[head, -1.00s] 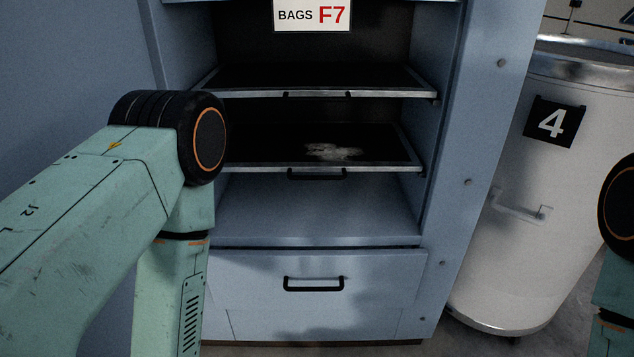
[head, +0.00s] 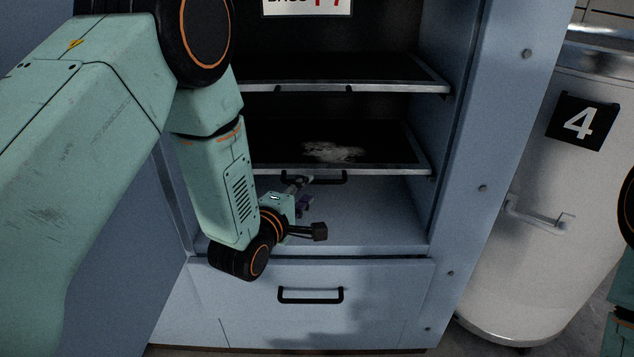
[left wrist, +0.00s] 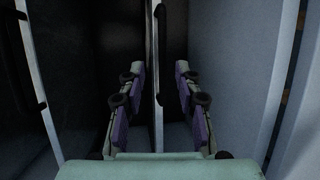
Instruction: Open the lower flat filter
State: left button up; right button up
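The lower flat filter (head: 385,171) is a dark panel with a pale metal front edge and a clump of whitish fluff on top. It sits level in the blue cabinet. Its black bar handle (head: 328,180) hangs at the front edge and also shows in the left wrist view (left wrist: 159,55). My left gripper (head: 302,195) is at the left part of this handle, just below the edge. In the left wrist view its two purple-padded fingers (left wrist: 158,80) are apart, with the handle and filter edge lined up between them. I see no contact. My right gripper is out of view.
The upper filter (head: 400,88) lies above, parallel to the lower one. An open bay is below, then a closed drawer with a black handle (head: 310,295). A white drum (head: 540,190) marked 4 stands to the right of the cabinet.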

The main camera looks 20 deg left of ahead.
aim_at(314, 182)
pick_arm(q)
jog(key=x, duration=0.2)
jog(key=b+x, duration=0.1)
jog(key=x, duration=0.2)
jog(key=shift+w+f, duration=0.35)
jog(key=shift+w+b, duration=0.35)
jog(key=shift+w, duration=0.15)
grip_shut()
